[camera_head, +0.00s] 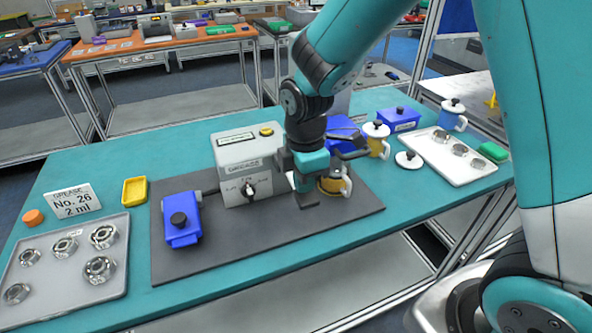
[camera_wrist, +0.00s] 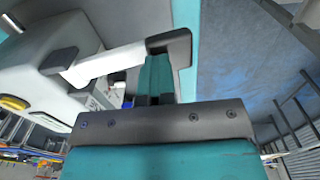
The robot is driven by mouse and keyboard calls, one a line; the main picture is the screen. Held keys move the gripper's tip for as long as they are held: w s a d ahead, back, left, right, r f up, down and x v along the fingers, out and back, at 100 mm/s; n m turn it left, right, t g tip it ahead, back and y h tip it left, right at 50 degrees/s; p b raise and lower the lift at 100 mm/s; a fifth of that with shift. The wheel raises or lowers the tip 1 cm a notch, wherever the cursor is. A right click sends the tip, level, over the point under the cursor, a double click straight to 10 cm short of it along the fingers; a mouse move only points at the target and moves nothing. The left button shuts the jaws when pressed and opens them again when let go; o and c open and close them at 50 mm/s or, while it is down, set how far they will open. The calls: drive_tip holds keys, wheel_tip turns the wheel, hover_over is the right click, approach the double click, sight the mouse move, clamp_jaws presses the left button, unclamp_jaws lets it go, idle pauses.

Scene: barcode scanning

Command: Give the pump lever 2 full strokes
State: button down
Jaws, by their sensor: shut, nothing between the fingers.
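The grey grease pump box (camera_head: 240,165) stands on the dark mat, with a yellow button on top and a black knob on its front. My gripper (camera_head: 308,192) is at the box's right side, pointing down. In the wrist view my gripper's teal fingers (camera_wrist: 159,75) are together with nothing between them. A pale lever rod (camera_wrist: 105,63) runs to a dark grip (camera_wrist: 168,38) just beyond the fingertips; I cannot tell whether they touch. My arm and gripper hide much of the lever in the head view.
A blue box with a black knob (camera_head: 181,220) sits on the mat's left. Mugs, a blue box (camera_head: 394,119) and a white tray (camera_head: 470,172) stand right. The mat's front is clear.

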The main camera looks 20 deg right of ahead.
drive_tip(key=shift+f, duration=0.65)
drive_tip(key=shift+r, duration=0.2)
drive_tip(key=shift+w+r, duration=0.1)
wheel_tip(320, 180, up, 8)
drive_tip(key=p, duration=0.7)
drive_tip(key=shift+r, duration=0.1)
wheel_tip(320, 180, up, 4)
drive_tip(key=p, duration=0.3)
drive_tip(key=shift+p, duration=0.4)
